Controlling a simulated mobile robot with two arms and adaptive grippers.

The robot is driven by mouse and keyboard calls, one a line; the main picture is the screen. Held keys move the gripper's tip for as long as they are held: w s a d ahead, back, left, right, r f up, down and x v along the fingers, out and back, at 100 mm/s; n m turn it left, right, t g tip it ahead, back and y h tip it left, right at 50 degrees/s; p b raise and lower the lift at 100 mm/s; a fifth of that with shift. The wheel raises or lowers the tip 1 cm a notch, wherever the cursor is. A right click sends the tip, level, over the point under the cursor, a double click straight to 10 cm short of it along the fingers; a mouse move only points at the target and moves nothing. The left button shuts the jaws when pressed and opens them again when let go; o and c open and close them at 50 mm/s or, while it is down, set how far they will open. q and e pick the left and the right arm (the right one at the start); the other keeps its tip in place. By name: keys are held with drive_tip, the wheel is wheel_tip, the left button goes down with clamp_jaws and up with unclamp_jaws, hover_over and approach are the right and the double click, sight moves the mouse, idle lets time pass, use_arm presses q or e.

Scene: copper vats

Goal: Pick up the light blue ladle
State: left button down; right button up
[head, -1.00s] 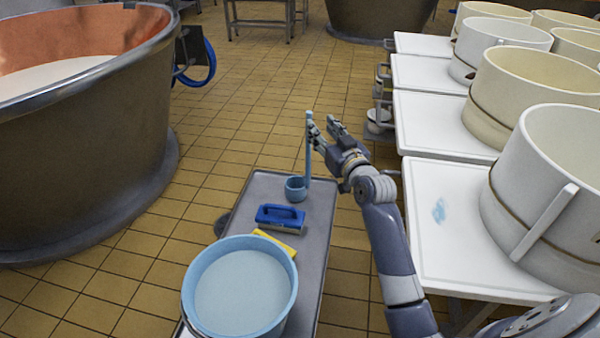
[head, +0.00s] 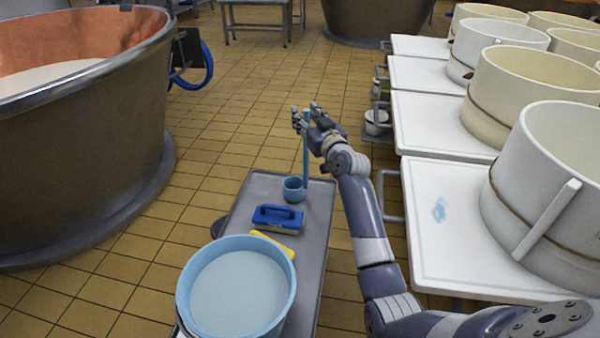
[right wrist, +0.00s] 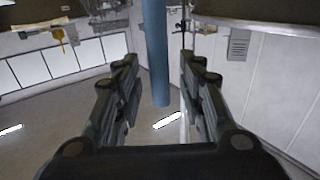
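The light blue ladle (head: 305,160) stands upright on the grey cart top, its round cup at the bottom and its long handle pointing up. My right gripper (head: 307,117) is at the upper part of the handle. In the right wrist view the blue handle (right wrist: 157,60) hangs between the two fingers of my right gripper (right wrist: 157,95), with a gap visible on each side. The fingers are open, and I see no contact with the handle. My left gripper is not in view.
On the grey cart (head: 312,225) sit a blue brush (head: 277,217), a yellow item (head: 283,243) and a large light blue bucket (head: 237,290). A copper vat (head: 90,150) stands left. White tables (head: 450,225) with large cream tubs (head: 550,165) stand right.

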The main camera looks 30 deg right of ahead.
clamp_jaws()
drive_tip(key=shift+r, duration=0.1)
